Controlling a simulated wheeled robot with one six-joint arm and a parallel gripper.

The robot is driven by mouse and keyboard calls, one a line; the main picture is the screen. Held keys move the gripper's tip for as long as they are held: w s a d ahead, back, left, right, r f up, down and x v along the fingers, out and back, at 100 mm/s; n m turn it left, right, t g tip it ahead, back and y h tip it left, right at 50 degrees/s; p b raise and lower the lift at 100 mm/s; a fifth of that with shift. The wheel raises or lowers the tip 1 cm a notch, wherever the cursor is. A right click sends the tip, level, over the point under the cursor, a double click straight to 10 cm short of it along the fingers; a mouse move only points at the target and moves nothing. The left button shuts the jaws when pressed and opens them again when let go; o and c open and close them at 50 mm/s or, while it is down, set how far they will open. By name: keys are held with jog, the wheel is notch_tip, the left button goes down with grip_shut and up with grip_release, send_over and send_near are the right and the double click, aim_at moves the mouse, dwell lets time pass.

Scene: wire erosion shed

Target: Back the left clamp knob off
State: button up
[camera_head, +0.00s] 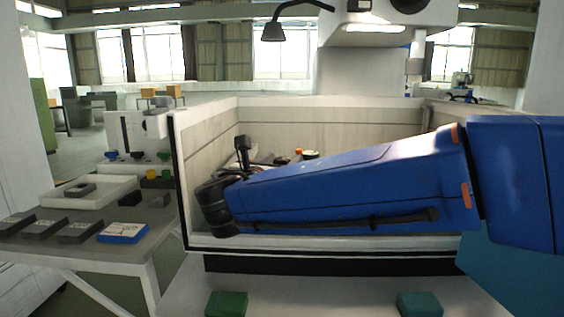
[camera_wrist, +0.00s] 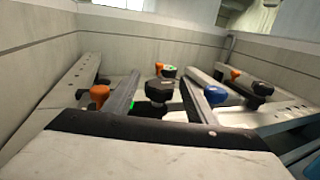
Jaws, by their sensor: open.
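In the wrist view my gripper (camera_wrist: 163,75) is open, its two grey fingers reaching forward and apart. A black knob (camera_wrist: 159,91) shows between the fingers, apparently touching neither. An orange knob (camera_wrist: 98,94) stands left of the left finger, near a slotted rail. A blue knob (camera_wrist: 215,95) is right of the right finger. I cannot tell for sure which is the left clamp knob. In the head view my blue arm hides most of the tank floor and the gripper.
Pale tank walls (camera_head: 207,149) enclose the work area. A right-hand rail (camera_wrist: 285,115) carries another orange knob (camera_wrist: 235,74) and black knob (camera_wrist: 262,88). Left of the tank, a table (camera_head: 60,245) holds a white tray (camera_head: 104,196), dark blocks and a blue box (camera_head: 123,233).

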jog(key=c, duration=1)
jog(key=shift+c, duration=0.2)
jog(key=shift+n+y, duration=0.5)
jog(key=shift+y, duration=0.3)
jog(key=n+t+y, duration=0.1)
jog(key=n+y, duration=0.1)
jog(key=y, duration=0.2)
jog(key=shift+d+n, duration=0.1)
jog(key=shift+n, duration=0.3)
jog(key=shift+n+g+y, duration=0.3)
jog(key=shift+n+y, duration=1.2)
jog(key=shift+y, duration=1)
jog(key=shift+a+n+g+y, duration=0.2)
jog(key=shift+n+g+y, duration=0.5)
jog(key=shift+n+y, duration=0.9)
jog(key=o, duration=1)
jog(key=shift+m+y, duration=0.3)
jog(key=shift+o, duration=0.2)
